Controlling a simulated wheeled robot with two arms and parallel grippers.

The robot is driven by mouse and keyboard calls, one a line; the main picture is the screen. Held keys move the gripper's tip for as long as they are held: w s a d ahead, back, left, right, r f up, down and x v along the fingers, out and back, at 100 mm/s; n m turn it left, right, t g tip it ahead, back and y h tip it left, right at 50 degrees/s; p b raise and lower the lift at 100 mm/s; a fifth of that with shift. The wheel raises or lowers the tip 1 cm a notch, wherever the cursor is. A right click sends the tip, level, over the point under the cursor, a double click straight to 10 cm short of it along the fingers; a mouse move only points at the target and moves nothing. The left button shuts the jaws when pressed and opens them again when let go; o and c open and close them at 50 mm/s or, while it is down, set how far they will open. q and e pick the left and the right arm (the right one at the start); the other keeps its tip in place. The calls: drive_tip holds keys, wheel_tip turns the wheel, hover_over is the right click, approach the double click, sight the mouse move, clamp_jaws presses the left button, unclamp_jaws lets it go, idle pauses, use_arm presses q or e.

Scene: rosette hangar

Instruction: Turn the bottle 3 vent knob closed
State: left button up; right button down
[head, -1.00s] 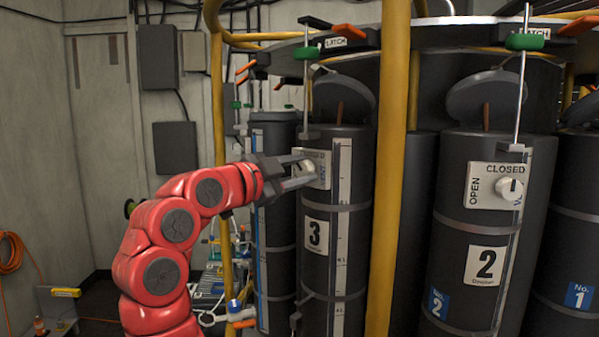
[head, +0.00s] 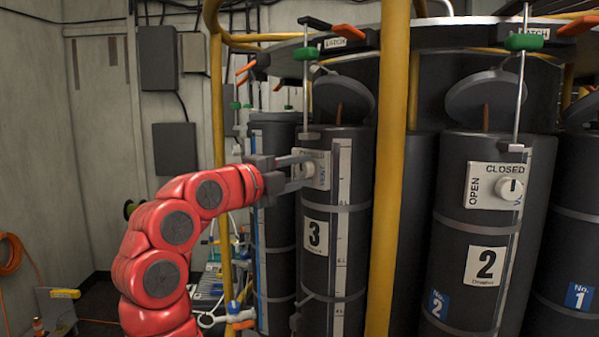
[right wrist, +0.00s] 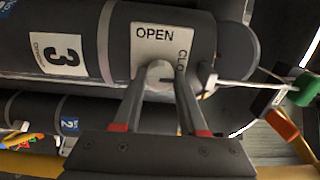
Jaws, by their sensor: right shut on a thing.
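Bottle 3 (head: 317,270) is a dark upright cylinder with a white "3" label, left of the yellow post in the head view. Its pale vent knob (head: 309,169) sits on a white plate (head: 325,158) high on the bottle. My right gripper (head: 305,171) reaches in from the left, its fingers on either side of the knob and shut on it. My left gripper is not in view.
A yellow post (head: 392,180) stands just right of bottle 3. Bottle 2 (head: 450,225) and its own knob (head: 508,189) are farther right. A green-handled latch rod (head: 306,90) rises above bottle 3. A dark bottle (head: 272,220) stands close on the left.

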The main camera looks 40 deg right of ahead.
drive_tip(key=shift+f, duration=0.1)
idle(0.4)
drive_tip(key=shift+c, duration=2.2)
unclamp_jaws()
drive_tip(key=b+v, duration=0.5)
drive_tip(key=v, duration=1.2)
drive_tip(key=shift+s+a, duration=0.2)
